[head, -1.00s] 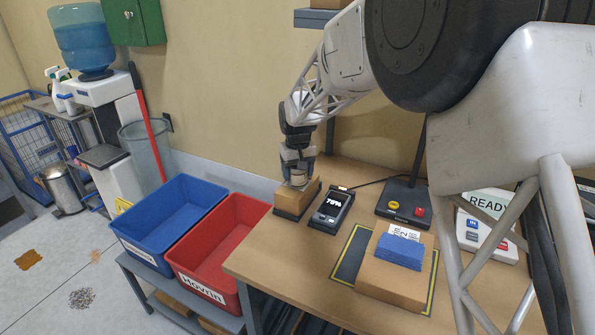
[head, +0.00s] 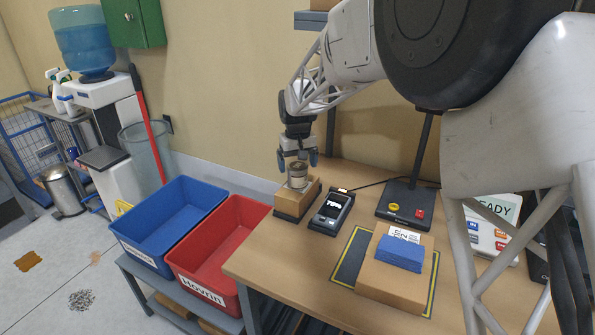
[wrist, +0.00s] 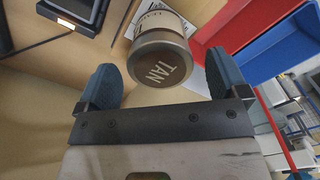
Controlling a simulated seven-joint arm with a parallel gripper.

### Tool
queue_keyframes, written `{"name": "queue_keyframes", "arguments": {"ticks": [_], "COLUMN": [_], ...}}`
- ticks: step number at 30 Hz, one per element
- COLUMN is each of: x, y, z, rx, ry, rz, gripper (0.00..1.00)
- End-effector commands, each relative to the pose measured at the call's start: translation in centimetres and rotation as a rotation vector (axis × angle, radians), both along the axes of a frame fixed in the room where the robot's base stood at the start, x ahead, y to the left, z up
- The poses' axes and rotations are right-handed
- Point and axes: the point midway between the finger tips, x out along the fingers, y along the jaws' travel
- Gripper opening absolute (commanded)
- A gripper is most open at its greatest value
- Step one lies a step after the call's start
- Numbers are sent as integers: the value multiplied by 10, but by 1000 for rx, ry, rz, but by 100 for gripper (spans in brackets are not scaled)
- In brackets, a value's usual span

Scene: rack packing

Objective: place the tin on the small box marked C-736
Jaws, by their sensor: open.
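The tin (head: 297,176) stands upright on top of a small brown box (head: 309,194) at the back left of the table. In the wrist view the tin's dark lid (wrist: 160,70) reads "TAN", and part of a pale side label shows. My gripper (head: 298,160) is open just above the tin, with one blue-grey finger to each side. In the wrist view the gripper (wrist: 162,82) shows clear gaps between both fingers and the tin. The marking on the small box cannot be read in the head view.
A handheld device (head: 332,208) lies close to the right of the small box. A larger carton (head: 390,284) with a blue stack sits on a marked mat. A red bin (head: 212,247) and a blue bin (head: 165,222) stand left of the table (head: 290,265).

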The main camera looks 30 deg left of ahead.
Motion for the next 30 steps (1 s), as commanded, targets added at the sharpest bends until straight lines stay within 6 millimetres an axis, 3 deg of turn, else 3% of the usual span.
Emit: {"name": "queue_keyframes", "arguments": {"ticks": [6, 15, 30], "x": [0, 0, 0], "y": [0, 0, 0], "z": [37, 75, 85], "rx": [2, 1, 0], "ry": [-2, -1, 0], "rz": [0, 0, 0], "gripper": [93, 93, 93]}}
